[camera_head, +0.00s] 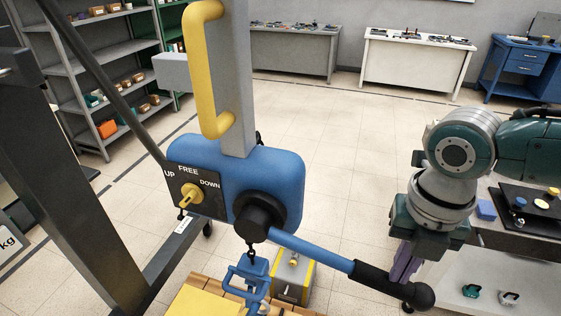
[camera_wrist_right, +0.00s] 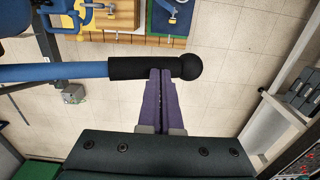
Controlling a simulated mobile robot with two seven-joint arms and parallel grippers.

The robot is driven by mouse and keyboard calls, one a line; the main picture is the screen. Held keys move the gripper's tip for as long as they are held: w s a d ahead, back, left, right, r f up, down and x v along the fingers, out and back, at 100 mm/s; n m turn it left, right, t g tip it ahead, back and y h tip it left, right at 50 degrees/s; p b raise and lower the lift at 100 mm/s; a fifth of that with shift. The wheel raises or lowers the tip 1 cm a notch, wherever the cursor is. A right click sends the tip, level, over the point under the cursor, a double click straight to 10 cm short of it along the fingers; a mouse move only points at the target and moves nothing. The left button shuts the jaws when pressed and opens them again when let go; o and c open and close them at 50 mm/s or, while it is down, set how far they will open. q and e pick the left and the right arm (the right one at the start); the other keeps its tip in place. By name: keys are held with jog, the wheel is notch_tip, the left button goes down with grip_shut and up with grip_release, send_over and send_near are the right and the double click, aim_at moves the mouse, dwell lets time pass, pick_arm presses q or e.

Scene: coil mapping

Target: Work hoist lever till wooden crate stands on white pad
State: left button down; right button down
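The blue hoist (camera_head: 270,175) hangs at the centre of the head view, with a yellow selector knob (camera_head: 191,194) on a plate marked UP, FREE and DOWN. I cannot tell which mark the knob points to. Its lever (camera_head: 315,253) slants down right to a black grip (camera_head: 385,284); the grip (camera_wrist_right: 135,68) also crosses the right wrist view. My right gripper (camera_wrist_right: 160,75) has its purple fingers close together, tips overlapping the grip near its ball end; contact is unclear. Wooden slats, probably the crate (camera_head: 200,302), show below the hoist by a blue clamp (camera_head: 247,277). The white pad and left gripper are not seen.
A dark grey post (camera_head: 75,170) rises at left. A side table (camera_head: 520,240) with small items is at right, near my right arm. The tiled floor behind the hoist is clear.

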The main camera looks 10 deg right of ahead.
jog(key=shift+a+f+b, duration=0.1)
jog(key=shift+f+b, duration=0.45)
jog(key=shift+f, duration=0.4)
notch_tip(320, 180, up, 19)
jog(key=a+p, duration=0.1)
jog(key=p, duration=1.6)
jog(key=shift+w+a, duration=0.15)
jog(key=shift+w, duration=0.3)
